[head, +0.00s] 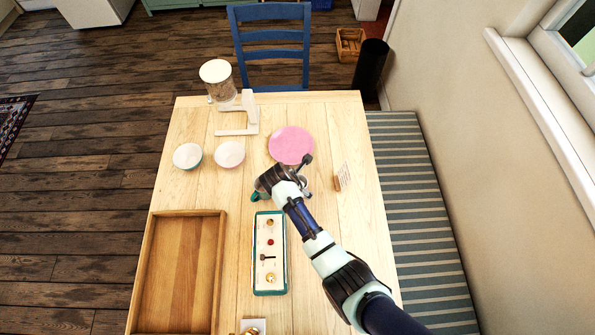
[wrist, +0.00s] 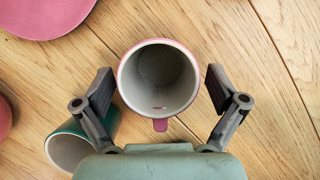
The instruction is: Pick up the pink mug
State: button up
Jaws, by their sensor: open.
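The pink mug (wrist: 160,80) stands upright on the wooden table in the wrist view, its grey inside open to the camera and its handle pointing down toward my gripper. My gripper (wrist: 160,88) is open, with one finger on either side of the mug and a small gap showing at each side. In the head view, my gripper (head: 284,184) is over the middle of the table and largely hides the mug.
A teal mug (wrist: 72,148) lies close to my left finger. A pink plate (head: 291,144) is just beyond my gripper. A teal-edged tray (head: 257,284) with small items and a wooden tray (head: 216,262) are nearer. Two bowls (head: 187,156) (head: 230,154) stand left.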

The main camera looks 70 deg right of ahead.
jog(key=c, duration=1.4)
notch_tip(320, 180, up, 20)
jog(key=p, duration=0.5)
